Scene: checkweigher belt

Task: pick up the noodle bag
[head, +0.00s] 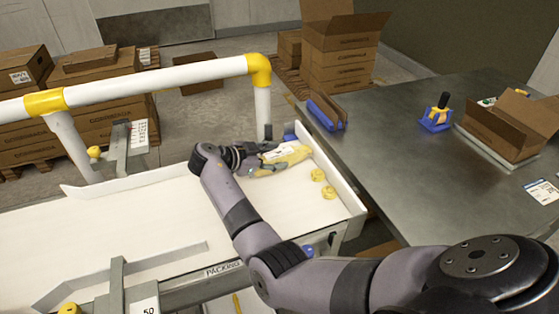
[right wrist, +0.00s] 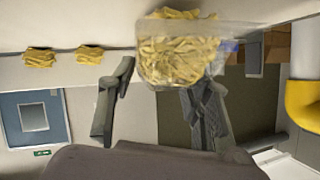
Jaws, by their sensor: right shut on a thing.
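The noodle bag (head: 290,157) is a clear bag of yellow noodles at the far right end of the white belt tray. My right gripper (head: 258,157) reaches it from the left and is shut on its near end. In the right wrist view the bag (right wrist: 180,55) shows large between and beyond the fingers of my right gripper (right wrist: 160,80). Whether the bag is clear of the belt surface, I cannot tell. My left gripper is not in view.
Two loose yellow noodle nests (head: 317,174) lie beside the bag. The white tray wall (head: 340,178) borders the belt's end. A yellow-white guard rail (head: 180,78) crosses behind. A steel table (head: 400,150) at right holds a blue rack (head: 325,114) and an open carton (head: 510,125).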

